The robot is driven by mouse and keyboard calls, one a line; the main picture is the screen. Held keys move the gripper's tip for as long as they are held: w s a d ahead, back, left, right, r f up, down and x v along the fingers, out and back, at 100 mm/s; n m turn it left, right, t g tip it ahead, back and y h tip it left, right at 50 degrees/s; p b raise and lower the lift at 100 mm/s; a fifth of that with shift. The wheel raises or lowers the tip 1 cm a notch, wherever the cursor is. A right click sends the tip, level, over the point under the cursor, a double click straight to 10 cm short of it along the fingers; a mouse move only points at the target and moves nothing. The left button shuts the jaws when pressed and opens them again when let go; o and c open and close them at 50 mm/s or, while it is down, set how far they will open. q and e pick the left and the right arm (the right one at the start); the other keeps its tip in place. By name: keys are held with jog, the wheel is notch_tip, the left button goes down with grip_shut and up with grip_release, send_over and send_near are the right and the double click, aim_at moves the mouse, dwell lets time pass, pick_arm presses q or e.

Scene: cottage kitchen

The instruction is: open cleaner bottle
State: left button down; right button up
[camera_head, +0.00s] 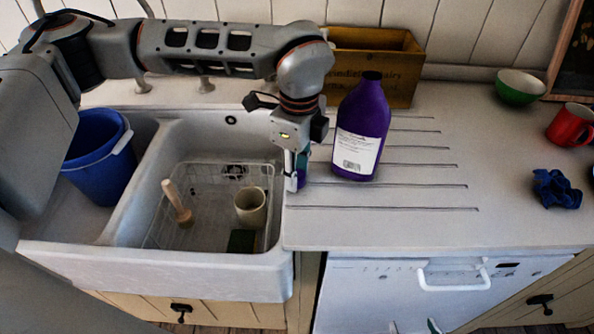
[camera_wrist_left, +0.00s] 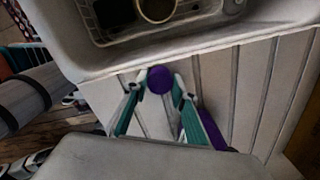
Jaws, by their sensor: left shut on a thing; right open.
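The cleaner bottle (camera_head: 362,128) is purple with a white label and stands upright on the ribbed drainboard. Its neck looks dark and bare on top, with no cap on it. My left gripper (camera_head: 298,178) points down at the sink's right edge, left of the bottle and apart from it. In the left wrist view its teal fingertips are shut on a round purple cap (camera_wrist_left: 159,79). In the head view the fingers mostly hide the cap. A fingertip of my right gripper (camera_head: 433,325) just shows at the bottom edge, in front of the dishwasher; the rest is out of frame.
A wooden box (camera_head: 390,60) stands behind the bottle. The sink (camera_head: 200,272) holds a wire rack with a cup (camera_head: 251,207) and a wooden-handled tool. A blue bucket (camera_head: 100,160) is at left. A green bowl, red mug (camera_head: 568,126) and blue cloth (camera_head: 556,190) are at right. The drainboard's middle is clear.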

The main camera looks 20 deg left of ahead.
pick_arm(q)
jog(key=shift+f, duration=0.15)
jog(key=c, duration=1.7)
grip_release()
jog(key=shift+d+r, duration=0.15)
jog(key=shift+r, duration=6)
